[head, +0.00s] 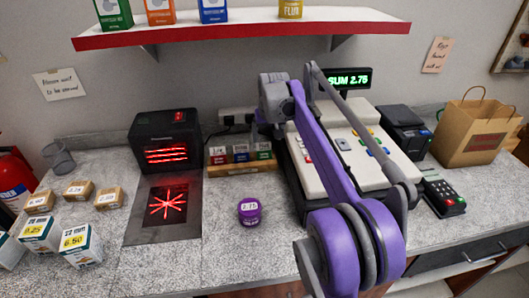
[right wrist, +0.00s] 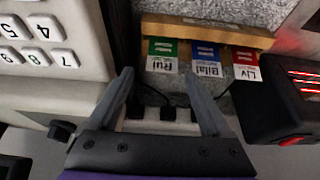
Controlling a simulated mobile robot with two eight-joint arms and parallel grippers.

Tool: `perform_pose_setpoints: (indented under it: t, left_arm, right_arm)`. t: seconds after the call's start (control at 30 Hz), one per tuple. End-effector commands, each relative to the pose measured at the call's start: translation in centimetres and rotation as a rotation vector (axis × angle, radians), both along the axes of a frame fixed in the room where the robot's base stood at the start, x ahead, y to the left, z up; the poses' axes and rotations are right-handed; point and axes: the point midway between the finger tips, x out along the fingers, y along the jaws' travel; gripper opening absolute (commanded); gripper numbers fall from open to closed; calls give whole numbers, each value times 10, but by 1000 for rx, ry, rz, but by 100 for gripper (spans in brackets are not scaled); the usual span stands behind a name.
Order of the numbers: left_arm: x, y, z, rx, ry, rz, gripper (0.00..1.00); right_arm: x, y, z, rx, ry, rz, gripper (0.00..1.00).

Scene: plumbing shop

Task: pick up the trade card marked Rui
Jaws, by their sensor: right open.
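The trade card marked Rui is the green card (right wrist: 161,48) with a white name label. In the right wrist view it stands upside down at the left end of a wooden card holder (right wrist: 205,29). In the head view the green card (head: 263,149) is at the right end of the holder (head: 240,167). My right gripper (right wrist: 158,75) is open and empty, its two fingers pointing toward the holder. The green card's label shows between the fingertips, apparently not gripped. The gap in depth is hard to judge. My left gripper is not in view.
A blue card marked Bilal (right wrist: 205,50) and a red card marked Liv (right wrist: 245,56) stand beside it. The cash register (head: 340,160) is close on the right in the head view, the black scanner (head: 165,140) on the left. A purple tin (head: 249,211) stands in front.

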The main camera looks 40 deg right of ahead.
Motion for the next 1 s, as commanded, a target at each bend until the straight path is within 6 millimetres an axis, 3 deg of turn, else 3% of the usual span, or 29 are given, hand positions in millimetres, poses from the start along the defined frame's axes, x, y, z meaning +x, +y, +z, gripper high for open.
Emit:
perform_pose_setpoints:
  t: [0.1, 0.43, 0.7, 0.97, 1.0]
  left_arm:
    - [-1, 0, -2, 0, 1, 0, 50]
    - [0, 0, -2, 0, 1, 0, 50]
    - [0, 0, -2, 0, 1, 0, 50]
    - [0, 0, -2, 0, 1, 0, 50]
    - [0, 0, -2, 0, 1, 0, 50]
  right_arm:
    - [7, -3, -19, 0, 0, 1, 82]
    - [17, -7, -41, 0, 0, 1, 82]
    - [34, -14, -75, 0, -1, 1, 82]
    - [36, -14, -79, 0, -1, 1, 82]
    - [36, -14, -79, 0, -1, 1, 75]
